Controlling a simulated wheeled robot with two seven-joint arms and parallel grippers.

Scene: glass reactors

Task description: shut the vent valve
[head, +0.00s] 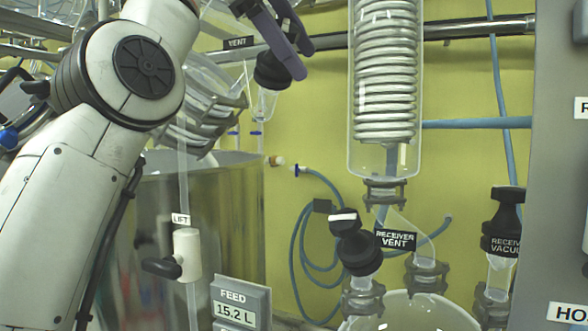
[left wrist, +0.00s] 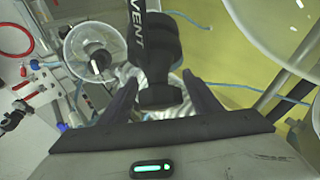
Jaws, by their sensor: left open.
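The vent valve (head: 272,72) has a black knob on a clear glass stem, beside a black VENT label (head: 237,43), at the top of the head view. My left gripper (head: 299,58) is open around or just in front of the knob; its dark fingers partly hide it. In the left wrist view the black valve (left wrist: 160,60) stands between the two spread fingers of my left gripper (left wrist: 160,82), with the VENT label (left wrist: 137,35) on its left side. I cannot tell whether a finger touches it. My right gripper is not in view.
A glass condenser with a coil (head: 386,80) hangs right of the gripper. The receiver vent valve (head: 358,250) and receiver vacuum valve (head: 505,222) stand lower right. A metal rail (head: 460,30) runs behind. The lift valve (head: 186,255) and feed display (head: 240,300) are lower left.

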